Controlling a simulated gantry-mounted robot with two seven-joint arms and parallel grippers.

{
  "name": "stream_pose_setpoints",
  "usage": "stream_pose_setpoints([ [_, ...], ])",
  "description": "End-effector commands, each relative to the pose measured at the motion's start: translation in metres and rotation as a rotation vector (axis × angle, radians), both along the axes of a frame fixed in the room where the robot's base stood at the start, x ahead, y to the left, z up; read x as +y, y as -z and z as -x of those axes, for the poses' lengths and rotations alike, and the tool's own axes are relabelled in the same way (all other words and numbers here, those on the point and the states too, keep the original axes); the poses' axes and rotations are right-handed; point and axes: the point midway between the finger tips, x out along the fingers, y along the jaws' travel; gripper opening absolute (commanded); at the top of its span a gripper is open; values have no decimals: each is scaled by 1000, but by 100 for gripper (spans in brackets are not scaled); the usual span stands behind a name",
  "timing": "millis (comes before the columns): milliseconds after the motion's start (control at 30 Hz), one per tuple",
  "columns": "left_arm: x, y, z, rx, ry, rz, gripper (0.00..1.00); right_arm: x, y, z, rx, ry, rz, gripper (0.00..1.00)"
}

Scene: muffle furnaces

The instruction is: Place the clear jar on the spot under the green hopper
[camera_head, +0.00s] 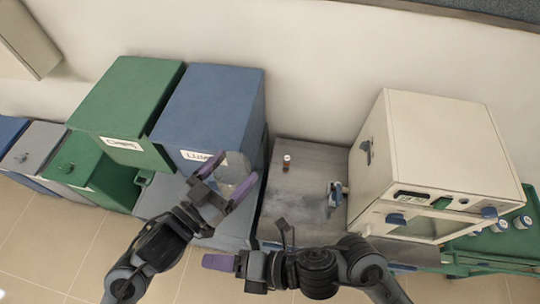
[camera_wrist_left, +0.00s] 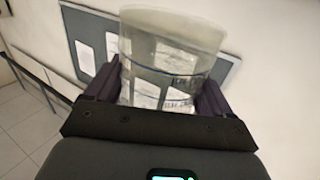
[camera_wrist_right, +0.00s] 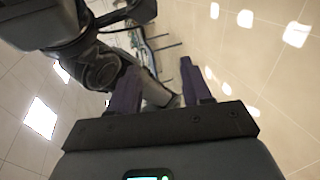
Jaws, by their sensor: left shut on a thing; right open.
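The clear jar (camera_head: 233,168) is held between the purple fingers of my left gripper (camera_head: 225,182), in front of the blue hopper. In the left wrist view the jar (camera_wrist_left: 165,60) stands large between the fingers, see-through and seemingly empty. The green hopper (camera_head: 125,100) is the box-shaped unit left of the blue one, with a white label on its front. The spot under it (camera_head: 122,188) is a dark green recess, partly visible and apart from the jar. My right gripper (camera_head: 228,262) is open and empty, low in the head view and away from the jar.
The blue hopper (camera_head: 212,105) stands right of the green one. A grey bench (camera_head: 300,190) carries a small red-brown bottle (camera_head: 286,163) and a blue-and-white item (camera_head: 335,193). A cream furnace (camera_head: 430,150) stands at the right, near a green cart (camera_head: 510,240) with several jars.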

Motion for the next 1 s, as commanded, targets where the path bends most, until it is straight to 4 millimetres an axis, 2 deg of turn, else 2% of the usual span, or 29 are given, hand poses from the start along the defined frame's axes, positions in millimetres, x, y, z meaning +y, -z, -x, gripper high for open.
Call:
stream_pose_setpoints([
  [133,0,0,0,0,0,0,53,0,-4,8,-182,-210,93,48],
  [267,0,0,0,0,0,0,53,-9,-3,8,-312,-357,189,48],
  [467,0,0,0,0,0,0,53,-33,-5,-10,-476,-512,359,48],
  [567,0,0,0,0,0,0,53,-47,-11,-27,-545,-550,453,48],
  [767,0,0,0,0,0,0,53,-75,-39,-72,-693,-553,632,48],
  [1000,0,0,0,0,0,0,53,-94,-97,-116,-864,-489,764,48],
])
